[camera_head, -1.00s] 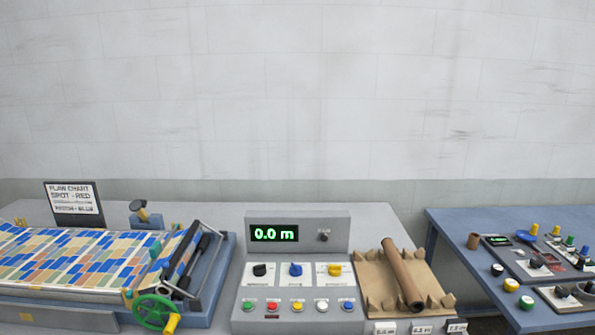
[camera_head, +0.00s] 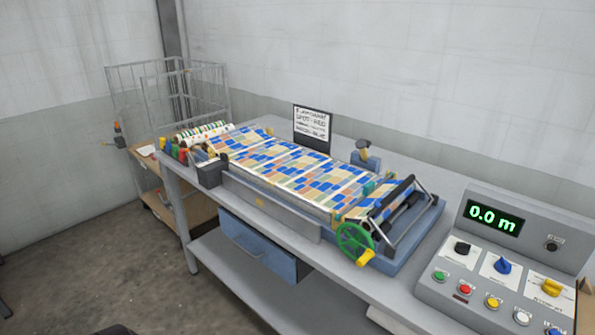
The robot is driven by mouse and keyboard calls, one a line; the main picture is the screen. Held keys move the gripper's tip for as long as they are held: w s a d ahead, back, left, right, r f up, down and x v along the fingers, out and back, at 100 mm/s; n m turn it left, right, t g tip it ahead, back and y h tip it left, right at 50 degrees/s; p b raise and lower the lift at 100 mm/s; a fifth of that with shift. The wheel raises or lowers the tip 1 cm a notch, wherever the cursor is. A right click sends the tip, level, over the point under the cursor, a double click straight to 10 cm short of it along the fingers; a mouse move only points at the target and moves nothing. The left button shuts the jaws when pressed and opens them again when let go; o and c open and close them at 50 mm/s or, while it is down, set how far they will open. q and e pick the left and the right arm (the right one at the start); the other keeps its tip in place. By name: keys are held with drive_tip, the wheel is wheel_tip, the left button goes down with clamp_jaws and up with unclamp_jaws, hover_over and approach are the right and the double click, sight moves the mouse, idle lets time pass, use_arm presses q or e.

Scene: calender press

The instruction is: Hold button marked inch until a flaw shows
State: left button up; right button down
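The grey control panel (camera_head: 450,263) stands at the right of the bench. Its display (camera_head: 494,217) reads 0.0 m. Along its front are a green button (camera_head: 440,275), a red button (camera_head: 465,289), a yellow button (camera_head: 494,302), a white button (camera_head: 522,316) and a blue button (camera_head: 555,331) at the picture's bottom edge. Their labels are too small to read, so I cannot tell which is inch. Patterned sheet (camera_head: 290,165) in blue, tan and green lies along the press bed. A flaw chart (camera_head: 312,128) stands behind it. Neither gripper is in view.
A green handwheel (camera_head: 355,242) with a yellow handle juts from the press front. A blue drawer (camera_head: 262,250) hangs under the bench. A wire cage cart (camera_head: 150,90) stands at the back left. Floor (camera_head: 110,270) is open at left.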

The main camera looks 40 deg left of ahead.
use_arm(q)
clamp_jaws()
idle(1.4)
